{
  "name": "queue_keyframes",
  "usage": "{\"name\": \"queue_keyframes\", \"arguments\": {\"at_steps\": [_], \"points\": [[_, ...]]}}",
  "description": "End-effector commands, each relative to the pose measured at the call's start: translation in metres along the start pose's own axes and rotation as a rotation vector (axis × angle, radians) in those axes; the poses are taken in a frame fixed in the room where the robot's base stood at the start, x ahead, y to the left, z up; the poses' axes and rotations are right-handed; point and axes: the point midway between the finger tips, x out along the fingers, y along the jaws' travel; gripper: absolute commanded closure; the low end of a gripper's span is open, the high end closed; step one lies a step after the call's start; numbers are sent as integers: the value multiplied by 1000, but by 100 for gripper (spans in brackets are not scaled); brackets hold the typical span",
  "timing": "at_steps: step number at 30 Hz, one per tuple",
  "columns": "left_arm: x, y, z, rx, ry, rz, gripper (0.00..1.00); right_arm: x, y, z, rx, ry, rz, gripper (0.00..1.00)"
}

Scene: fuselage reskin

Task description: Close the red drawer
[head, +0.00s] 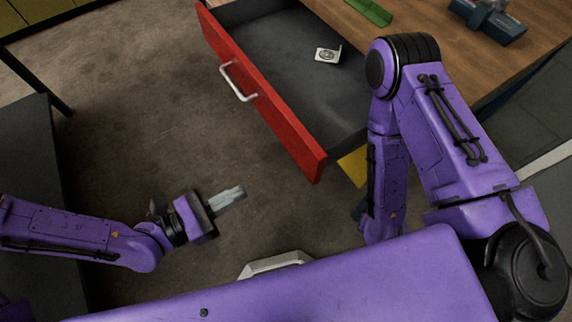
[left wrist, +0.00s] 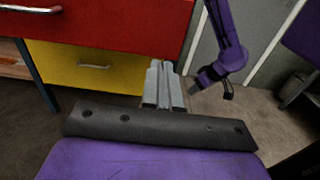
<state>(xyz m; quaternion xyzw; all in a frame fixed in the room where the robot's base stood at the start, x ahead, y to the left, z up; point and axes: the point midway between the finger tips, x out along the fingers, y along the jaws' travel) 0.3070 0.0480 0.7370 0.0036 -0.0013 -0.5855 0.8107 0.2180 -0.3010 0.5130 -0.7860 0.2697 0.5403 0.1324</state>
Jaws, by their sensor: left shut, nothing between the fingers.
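The red drawer (head: 258,88) stands pulled out from a wooden-topped bench, with its silver handle (head: 238,83) on the front panel. In the left wrist view the red front (left wrist: 120,24) is at the upper left, with part of its handle (left wrist: 32,9) at the left edge. My left gripper (head: 241,190) is shut and empty, below the drawer front in the head view and apart from it. It also shows in the left wrist view (left wrist: 159,66). My right arm reaches up beside the drawer in the head view; its gripper is hidden there. In the left wrist view my right gripper (left wrist: 202,80) is small and its jaws are unclear.
A small metal bracket (head: 328,54) lies inside the drawer. A yellow drawer (left wrist: 90,66) is shut below the red one. A green piece (head: 370,11) and a blue-grey tool (head: 490,20) lie on the benchtop (head: 425,55). The floor (head: 140,110) before the drawer is clear.

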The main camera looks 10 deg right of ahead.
Motion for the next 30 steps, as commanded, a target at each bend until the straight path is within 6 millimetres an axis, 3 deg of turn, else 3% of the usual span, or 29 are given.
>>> {"name": "queue_keyframes", "arguments": {"at_steps": [5, 18, 24, 30], "points": [[22, -2, 0, -8, -6, -10, 100, 2, 0, 1, 0, 0, 0, 62], [115, -2, 2, -8, -3, -9, 100, -6, 0, -2, 0, 0, 0, 62], [136, -2, 2, -7, -2, -6, 100, -8, 1, -3, 0, 0, 0, 62], [139, -2, 1, -7, -3, -5, 100, -8, 1, -3, 0, 0, 0, 62]]}}
